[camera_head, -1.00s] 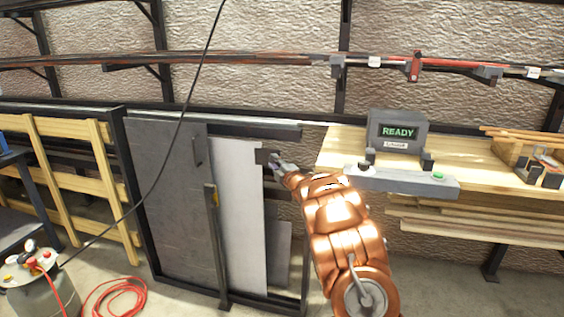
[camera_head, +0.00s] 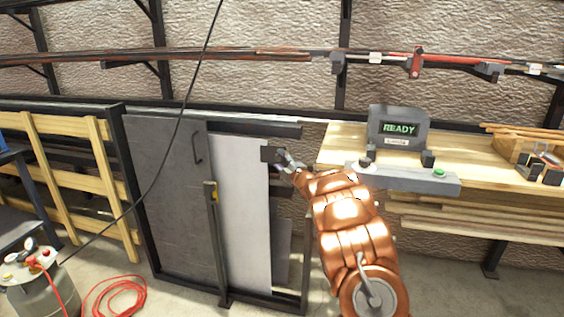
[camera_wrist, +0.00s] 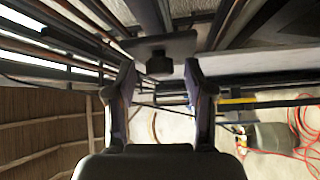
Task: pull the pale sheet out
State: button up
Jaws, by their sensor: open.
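The pale sheet (camera_head: 243,205) stands upright in the dark rack, partly behind a grey panel (camera_head: 172,205) with a handle. A dark tab (camera_head: 269,154) sits at the sheet's upper right edge. My gripper (camera_head: 284,159) is at this tab, just right of the sheet. In the wrist view a dark plate (camera_wrist: 187,44) with a knob (camera_wrist: 159,62) lies ahead of my gripper (camera_wrist: 161,70). The two fingers are apart, one on each side of the knob in the picture. I cannot tell whether they touch it.
A dark post with a yellow-marked top (camera_head: 211,192) stands before the panel and sheet. A wooden bench (camera_head: 460,160) with a device reading READY (camera_head: 398,129) is to the right. A red hose (camera_head: 115,296) and a tank (camera_head: 40,285) are on the floor at left.

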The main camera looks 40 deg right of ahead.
jog(key=shift+s, duration=0.15)
jog(key=s+a+f, duration=0.1)
jog(key=s, duration=1)
jog(key=shift+s, duration=0.35)
jog(key=shift+a, duration=0.1)
